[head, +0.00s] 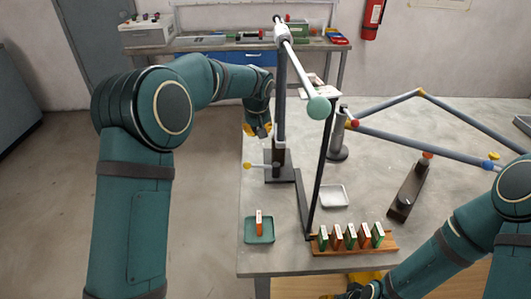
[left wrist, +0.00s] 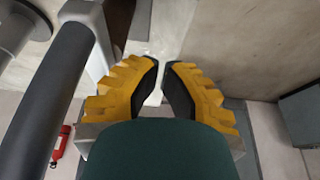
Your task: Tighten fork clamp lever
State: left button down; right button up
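The upright grey post (head: 281,100) of the frame jig stands in a dark clamp block (head: 278,165) at the table's left side. A short lever with a yellow knob (head: 247,165) sticks out left from this block; I take it for the fork clamp lever. My left gripper (head: 257,131) is above the lever, left of the post, and apart from the lever. In the left wrist view its yellow fingers (left wrist: 161,68) have a narrow gap with nothing held between them. My right gripper (head: 352,292) is low at the bottom edge, partly cut off.
Grey bicycle frame tubes (head: 420,146) extend on the right. A green tray (head: 259,231) with an orange and white piece and a wooden rack (head: 354,247) of similar pieces lie in front. A white dish (head: 333,195) sits mid-table.

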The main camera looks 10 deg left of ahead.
pick_arm(q)
jog(key=b+x, duration=0.1)
jog(key=x, duration=0.8)
jog(key=shift+a+f+b, duration=0.15)
jog(key=shift+f+b, duration=0.25)
jog(key=shift+s+f, duration=0.1)
jog(key=shift+s, duration=0.3)
jog(key=shift+s+d+f+b, duration=0.1)
jog(key=shift+s+d+b, duration=0.2)
jog(key=shift+s, duration=0.45)
jog(key=shift+s+d+f+b, duration=0.1)
jog(key=shift+s+d+b, duration=0.15)
jog(key=shift+s, duration=0.5)
